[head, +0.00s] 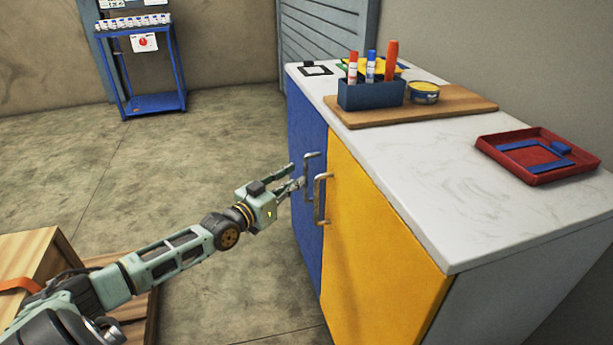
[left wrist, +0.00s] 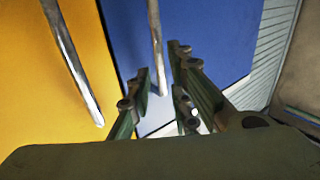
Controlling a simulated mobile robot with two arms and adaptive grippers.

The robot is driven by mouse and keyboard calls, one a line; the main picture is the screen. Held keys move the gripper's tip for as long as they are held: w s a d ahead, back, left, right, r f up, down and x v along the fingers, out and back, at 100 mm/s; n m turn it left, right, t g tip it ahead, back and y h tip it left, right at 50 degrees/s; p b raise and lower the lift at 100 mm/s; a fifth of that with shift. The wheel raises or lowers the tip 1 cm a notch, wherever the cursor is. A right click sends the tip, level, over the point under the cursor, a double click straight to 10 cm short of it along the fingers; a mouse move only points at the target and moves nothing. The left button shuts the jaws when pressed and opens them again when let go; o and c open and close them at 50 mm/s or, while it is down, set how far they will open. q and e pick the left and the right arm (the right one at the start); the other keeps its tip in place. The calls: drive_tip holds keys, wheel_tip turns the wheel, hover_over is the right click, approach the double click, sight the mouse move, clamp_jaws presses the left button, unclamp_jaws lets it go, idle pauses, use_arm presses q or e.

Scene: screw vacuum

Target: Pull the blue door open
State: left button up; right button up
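The blue door (head: 305,135) is the far door of a white-topped cabinet and looks shut, flush with the yellow door. Its metal bar handle (head: 306,165) stands upright near the seam. My left gripper (head: 292,179) is open just in front of this handle. In the left wrist view the blue door (left wrist: 200,30) is ahead, and its handle (left wrist: 156,45) runs down between the two spread fingers (left wrist: 162,95) as pictured. I cannot tell whether a finger touches it. My right gripper is not in view.
The yellow door (head: 375,225) has its own handle (head: 319,198) close beside. On the countertop (head: 440,205) are a marker holder (head: 370,95), a wooden board (head: 450,105) and a red tray (head: 535,165). A wooden crate (head: 30,255) is at lower left. The floor before the blue door is clear.

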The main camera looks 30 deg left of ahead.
sight(304, 173)
use_arm(q)
drive_tip(key=shift+w+d+b, duration=0.2)
drive_tip(key=shift+w+b, duration=0.3)
drive_tip(key=shift+w, duration=0.95)
drive_tip(key=shift+w+d+b, duration=0.15)
drive_tip(key=shift+w+b, duration=0.3)
drive_tip(key=shift+w, duration=0.95)
drive_tip(key=shift+c, duration=0.6)
clamp_jaws()
